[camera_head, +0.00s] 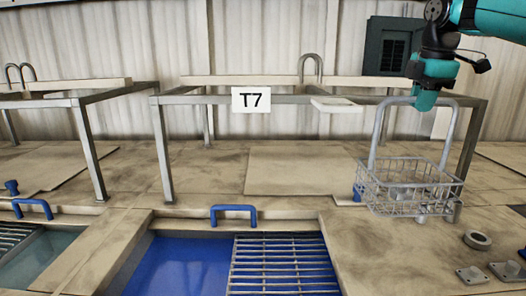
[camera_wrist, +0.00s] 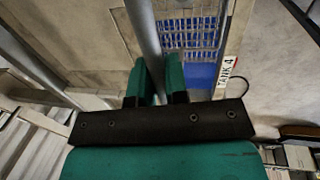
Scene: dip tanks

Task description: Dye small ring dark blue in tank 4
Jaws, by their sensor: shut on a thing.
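My gripper (camera_head: 425,100) is at the upper right in the head view, shut on the top of the tall grey handle of a wire basket (camera_head: 410,185). In the wrist view the handle (camera_wrist: 144,30) runs up from between the teal fingertips (camera_wrist: 158,82). The basket is upright and holds something grey, too unclear to name. I cannot tell whether it touches the deck. A grey ring (camera_head: 478,240) lies on the deck right of the basket. A tank of dark blue liquid (camera_head: 180,265) is at the front. The wrist view shows blue liquid (camera_wrist: 202,75) beside a "TANK 4" label (camera_wrist: 229,72).
A slatted grate (camera_head: 282,265) covers the tank's right part, with a blue handle (camera_head: 233,211) at its back edge. A metal frame (camera_head: 165,150) bears a T7 sign (camera_head: 251,99). Small grey fittings (camera_head: 507,271) sit at front right. A paler tank (camera_head: 50,255) is at left.

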